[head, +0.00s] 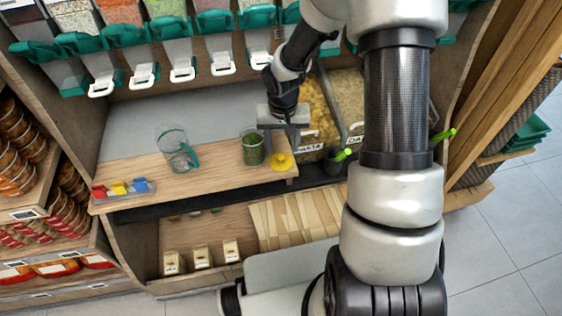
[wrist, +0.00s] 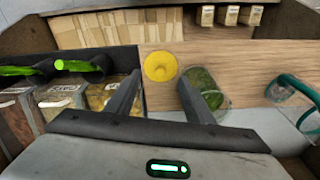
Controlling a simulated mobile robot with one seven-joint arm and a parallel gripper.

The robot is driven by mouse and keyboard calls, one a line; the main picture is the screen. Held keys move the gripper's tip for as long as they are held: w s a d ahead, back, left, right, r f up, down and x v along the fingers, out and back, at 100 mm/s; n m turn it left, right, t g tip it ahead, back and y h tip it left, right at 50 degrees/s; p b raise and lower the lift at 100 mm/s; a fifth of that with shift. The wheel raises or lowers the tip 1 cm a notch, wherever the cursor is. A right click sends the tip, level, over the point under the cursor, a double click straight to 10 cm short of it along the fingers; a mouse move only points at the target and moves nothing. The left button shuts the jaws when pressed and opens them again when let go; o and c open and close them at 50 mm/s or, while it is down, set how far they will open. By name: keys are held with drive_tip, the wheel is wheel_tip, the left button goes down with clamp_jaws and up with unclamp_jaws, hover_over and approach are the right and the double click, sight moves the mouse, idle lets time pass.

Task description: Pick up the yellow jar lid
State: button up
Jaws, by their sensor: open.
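The yellow jar lid (head: 281,161) lies on the wooden counter near its right end, just right of a glass jar with green contents (head: 252,148). In the wrist view the yellow lid (wrist: 160,66) lies beyond and between my fingertips. My gripper (head: 284,135) is above the counter behind the lid, open and empty. In the wrist view my gripper (wrist: 162,90) has its left finger by the counter's end and its right finger in front of the green-filled jar (wrist: 207,92). I cannot tell whether that finger touches the jar.
A clear glass jug (head: 172,148) with a teal handle stands left on the counter. A tray of coloured pieces (head: 122,188) lies at the left end. Bulk bins (head: 318,120) and a dark holder with a green-handled scoop (head: 335,161) are right of the counter. Dispensers line the back.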

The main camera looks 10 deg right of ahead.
sight(281, 158)
drive_tip(key=f, duration=0.2)
drive_tip(key=w+f+b, duration=0.1)
drive_tip(key=f, duration=0.4)
drive_tip(key=shift+w+f, duration=0.15)
drive_tip(key=shift+w, duration=0.1)
drive_tip(key=c, duration=1)
drive_tip(key=shift+s, duration=0.15)
drive_tip(key=shift+c, duration=0.8)
